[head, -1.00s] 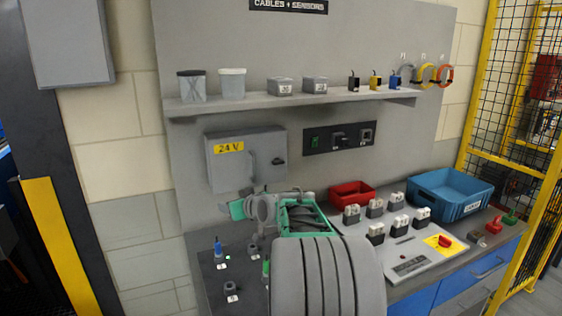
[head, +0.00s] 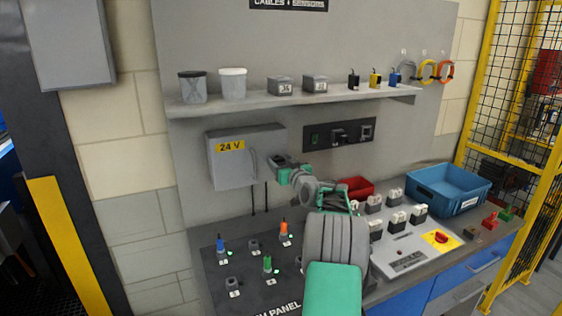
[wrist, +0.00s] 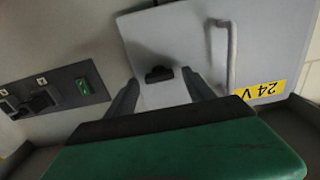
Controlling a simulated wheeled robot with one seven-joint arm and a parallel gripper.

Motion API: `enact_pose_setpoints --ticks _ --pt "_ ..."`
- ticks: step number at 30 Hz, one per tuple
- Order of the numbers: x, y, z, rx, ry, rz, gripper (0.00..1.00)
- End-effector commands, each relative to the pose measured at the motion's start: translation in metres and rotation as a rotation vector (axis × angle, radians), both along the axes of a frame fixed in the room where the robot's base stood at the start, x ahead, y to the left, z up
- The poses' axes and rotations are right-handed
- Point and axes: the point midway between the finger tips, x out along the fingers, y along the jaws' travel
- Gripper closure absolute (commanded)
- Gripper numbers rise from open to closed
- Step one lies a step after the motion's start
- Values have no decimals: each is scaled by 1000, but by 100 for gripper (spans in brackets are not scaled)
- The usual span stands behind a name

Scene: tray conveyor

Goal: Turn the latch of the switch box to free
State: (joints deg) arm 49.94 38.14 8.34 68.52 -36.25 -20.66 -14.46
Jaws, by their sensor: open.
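The switch box (head: 232,172) is a grey wall box with a yellow 24 V label and a bar handle on its door. Its latch (wrist: 158,74) is a small black piece near the door's edge; in the wrist view it looks lengthwise across the picture. In the head view my gripper hides the latch. My gripper (head: 276,160) is at the box's right side. In the wrist view my gripper (wrist: 160,81) is open, with one finger on each side of the latch and nothing held. I cannot tell whether the fingers touch it.
A dark socket panel (head: 340,134) is on the wall right of the box. A shelf (head: 300,97) with containers runs above. Below are a plug panel (head: 210,264), a red bin (head: 357,187) and a blue crate (head: 450,190) on the bench.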

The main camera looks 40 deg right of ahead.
Motion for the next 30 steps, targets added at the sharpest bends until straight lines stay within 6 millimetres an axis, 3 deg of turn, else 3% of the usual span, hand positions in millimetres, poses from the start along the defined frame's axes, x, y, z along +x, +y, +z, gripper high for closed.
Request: enact_pose_setpoints --ticks 2,24,30 --pt "0 0 0 0 0 0 38" --pt "0 0 0 0 1 0 99" --pt "0 0 -2 -8 2 0 100"
